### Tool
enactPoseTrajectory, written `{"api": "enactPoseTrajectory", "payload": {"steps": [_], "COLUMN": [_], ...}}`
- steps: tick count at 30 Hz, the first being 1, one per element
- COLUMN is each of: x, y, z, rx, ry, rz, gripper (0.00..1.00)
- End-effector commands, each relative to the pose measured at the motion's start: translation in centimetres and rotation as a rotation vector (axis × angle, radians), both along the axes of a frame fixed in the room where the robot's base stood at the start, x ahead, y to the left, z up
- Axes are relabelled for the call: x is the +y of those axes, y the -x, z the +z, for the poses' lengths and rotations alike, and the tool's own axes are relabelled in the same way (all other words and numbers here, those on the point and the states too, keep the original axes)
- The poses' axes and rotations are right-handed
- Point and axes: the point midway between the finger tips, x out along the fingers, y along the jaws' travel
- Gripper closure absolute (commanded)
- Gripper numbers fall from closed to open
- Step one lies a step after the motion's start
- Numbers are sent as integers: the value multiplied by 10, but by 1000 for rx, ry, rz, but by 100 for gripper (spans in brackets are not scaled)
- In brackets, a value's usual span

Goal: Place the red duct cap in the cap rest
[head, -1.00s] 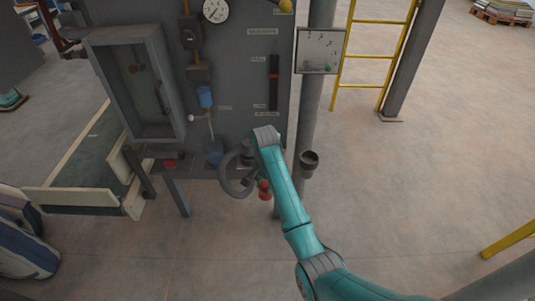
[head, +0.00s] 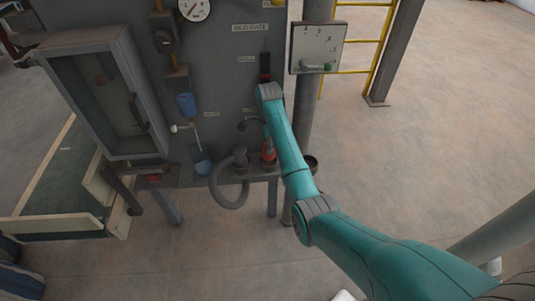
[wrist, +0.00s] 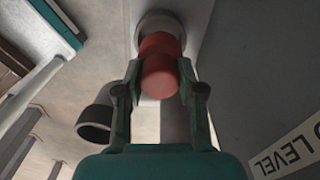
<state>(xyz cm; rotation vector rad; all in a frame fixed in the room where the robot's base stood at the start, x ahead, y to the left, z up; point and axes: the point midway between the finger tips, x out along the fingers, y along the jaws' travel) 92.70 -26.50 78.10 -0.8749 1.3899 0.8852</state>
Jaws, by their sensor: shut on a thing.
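The red duct cap (wrist: 160,72) is between the two fingers of my gripper (wrist: 158,90) in the wrist view, and the gripper is shut on it. In the head view the cap (head: 268,154) shows at the right end of the grey ledge, just below my arm's end; the arm hides most of the gripper there. A grey round piece (wrist: 160,20) lies right behind the cap in the wrist view.
A grey hose (head: 229,192) loops beside the cap on the left. A dark open cup (head: 311,163) is at the pole to the right, also visible as a dark ring (wrist: 95,124) in the wrist view. A lever plate (head: 317,48) is above.

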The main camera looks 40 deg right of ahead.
Motion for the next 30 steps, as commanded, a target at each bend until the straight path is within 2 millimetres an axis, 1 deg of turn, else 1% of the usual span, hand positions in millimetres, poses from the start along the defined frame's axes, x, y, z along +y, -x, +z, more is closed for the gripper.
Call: {"api": "enactPoseTrajectory", "payload": {"steps": [1,8,12,15,25,26,27,28,29,30], "x": [0,0,0,0,0,0,0,0,0,0], "y": [0,0,0,0,0,0,0,0,0,0], "z": [-5,-22,-41,-49,-51,-52,-51,-51,-51,-51], "rx": [0,1,2,0,-1,-1,-1,-1,-1,-1], "ry": [0,0,-1,0,0,0,0,0,0,0], "rz": [0,1,2,2,2,2,2,2,2,2], "gripper": [97,97,97,97,97,59,49,42,37,37]}}
